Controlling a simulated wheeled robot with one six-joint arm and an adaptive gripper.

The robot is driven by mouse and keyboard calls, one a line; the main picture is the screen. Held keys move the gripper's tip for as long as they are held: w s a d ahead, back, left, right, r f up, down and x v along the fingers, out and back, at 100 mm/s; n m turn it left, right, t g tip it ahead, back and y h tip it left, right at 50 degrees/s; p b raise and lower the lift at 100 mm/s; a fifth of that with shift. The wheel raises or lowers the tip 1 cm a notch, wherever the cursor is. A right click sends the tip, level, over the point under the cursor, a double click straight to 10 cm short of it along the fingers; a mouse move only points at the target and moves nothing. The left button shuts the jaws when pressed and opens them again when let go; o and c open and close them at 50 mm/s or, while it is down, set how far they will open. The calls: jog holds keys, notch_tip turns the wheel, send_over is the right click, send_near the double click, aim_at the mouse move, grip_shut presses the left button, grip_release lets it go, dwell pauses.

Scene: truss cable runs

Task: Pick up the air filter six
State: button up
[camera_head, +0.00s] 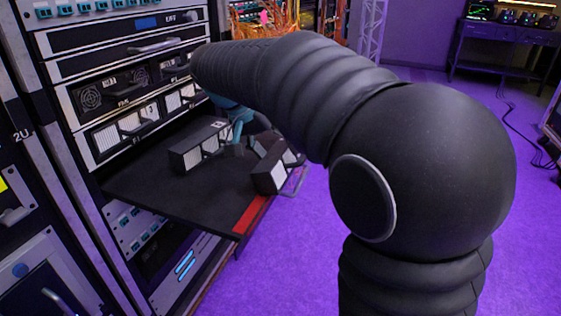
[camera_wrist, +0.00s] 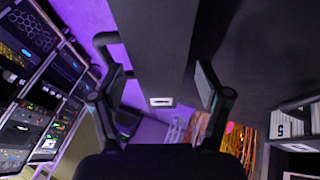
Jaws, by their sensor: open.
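Several black air filters with white pleated faces are in the head view. One block-shaped filter (camera_head: 200,146) lies on the pull-out shelf with a small label on top, too small to read. Another filter (camera_head: 272,172) with a handle lies to its right, near the shelf's edge. I cannot tell which is number six. My gripper (camera_head: 238,135) is over the shelf between these filters, partly hidden by my arm. In the wrist view my gripper (camera_wrist: 160,85) is open, its fingers either side of a dark block (camera_wrist: 162,45) with a white label; contact is unclear.
The black shelf (camera_head: 150,190) has a red strip (camera_head: 249,214) at its outer corner. The rack behind holds more filters (camera_head: 125,128). A filter marked 5 (camera_wrist: 287,122) shows at the right of the wrist view. Purple floor (camera_head: 300,270) is open beyond the shelf.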

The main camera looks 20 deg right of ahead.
jog(key=shift+x, duration=0.9)
grip_shut()
jog(key=shift+r, duration=0.1)
